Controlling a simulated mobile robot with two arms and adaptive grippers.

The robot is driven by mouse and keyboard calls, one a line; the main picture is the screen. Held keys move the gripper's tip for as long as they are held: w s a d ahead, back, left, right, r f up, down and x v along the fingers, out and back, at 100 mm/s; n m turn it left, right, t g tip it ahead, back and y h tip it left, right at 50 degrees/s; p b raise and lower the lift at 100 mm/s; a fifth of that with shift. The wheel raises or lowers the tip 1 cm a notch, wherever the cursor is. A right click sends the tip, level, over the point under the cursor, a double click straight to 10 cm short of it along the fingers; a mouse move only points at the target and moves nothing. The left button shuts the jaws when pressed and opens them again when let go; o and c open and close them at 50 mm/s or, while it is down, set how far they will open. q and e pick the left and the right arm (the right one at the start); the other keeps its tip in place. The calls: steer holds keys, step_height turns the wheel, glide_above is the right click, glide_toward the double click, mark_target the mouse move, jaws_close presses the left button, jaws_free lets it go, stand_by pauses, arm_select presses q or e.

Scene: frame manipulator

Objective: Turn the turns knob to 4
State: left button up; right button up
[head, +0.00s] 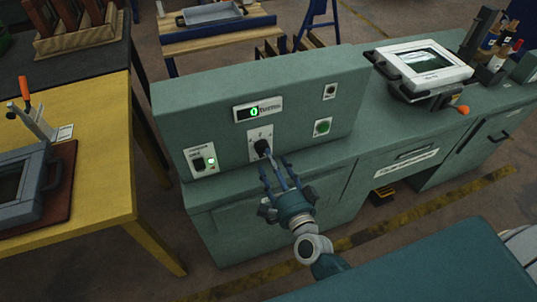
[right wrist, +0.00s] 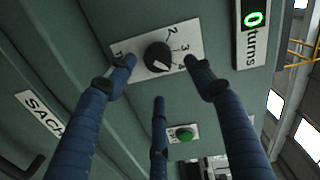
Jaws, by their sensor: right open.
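The black turns knob (head: 263,148) sits on a white plate on the front of the green machine housing. In the right wrist view the knob (right wrist: 158,57) shows a pale pointer mark, and the plate carries the numbers 2, 3 and 4 on its right side. The turns display (head: 254,112) above it is lit green and reads 0 in the right wrist view (right wrist: 254,18). My right gripper (head: 272,170) is open in front of the knob. Its fingers stand spread around the knob, with no clear contact. My left gripper is not in view.
A green button (head: 322,127) and a small dark button (head: 330,91) are to the right. A yellow table (head: 95,150) is at left.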

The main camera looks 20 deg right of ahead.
steer(key=s, duration=0.7)
steer(key=shift+d+r, duration=0.2)
steer(key=shift+r, duration=0.05)
steer(key=shift+s, duration=0.1)
steer(key=s+f+n+g+y, duration=0.1)
steer(key=s+f+n+g, duration=0.4)
steer(key=f, duration=1)
steer(key=s+f+n+g, duration=0.3)
steer(key=s+f+n, duration=0.25)
steer(key=f, duration=0.95)
steer(key=s+d+f+n+g, duration=0.1)
steer(key=s+f+n+g, duration=0.1)
steer(key=s+f, duration=0.3)
steer(key=s+d+f+n+g+h, duration=0.1)
steer(key=s+f, duration=0.5)
steer(key=s, duration=0.7)
steer(key=s+d+f+n+g, duration=0.3)
steer(key=s+f+n+g, duration=0.1)
steer(key=s, duration=0.5)
step_height(320, 180, down, 2)
steer(key=shift+s+d+f+g+h, duration=0.15)
steer(key=shift+s+f+g+h, duration=0.2)
steer(key=shift+g, duration=0.45)
